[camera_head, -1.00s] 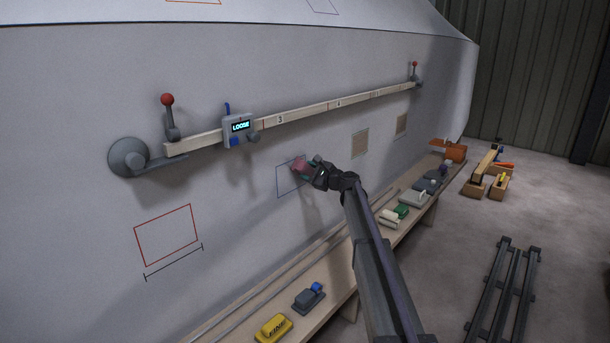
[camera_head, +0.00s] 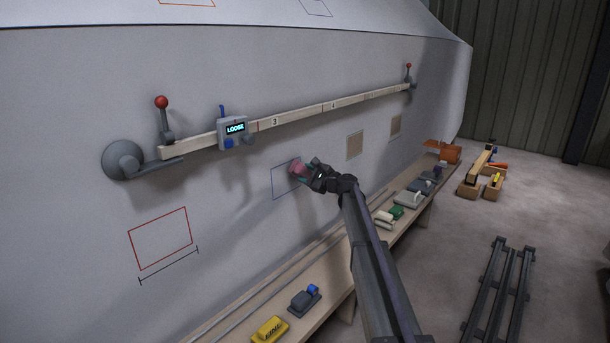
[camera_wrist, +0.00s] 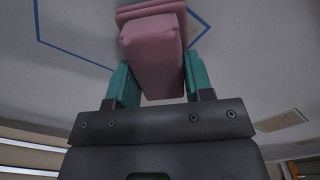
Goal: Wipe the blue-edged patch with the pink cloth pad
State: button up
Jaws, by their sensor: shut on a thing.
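The blue-edged patch (camera_head: 284,186) is an outlined rectangle on the grey hull wall, in the middle of the head view. My gripper (camera_head: 307,173) is at the right part of this patch and is shut on the pink cloth pad (camera_head: 296,167). In the wrist view the pink pad (camera_wrist: 153,52) sits between the two teal fingers (camera_wrist: 155,83), its far face toward the hull. Blue outline lines (camera_wrist: 72,54) show on both sides of it. I cannot tell whether the pad touches the hull. The right part of the patch is partly hidden by the pad and gripper.
A wooden rail (camera_head: 290,115) with a box reading "LOOSE" (camera_head: 233,132) runs above the patch. A red-edged patch (camera_head: 161,239) is at lower left, two tan squares (camera_head: 354,145) at right. A bench below holds a yellow block (camera_head: 270,331) and several other tools.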

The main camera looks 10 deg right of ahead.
jog(key=shift+v, duration=2.5)
jog(key=shift+v, duration=2.5)
jog(key=shift+s, duration=0.1)
jog(key=v, duration=0.4)
jog(key=shift+a, duration=0.1)
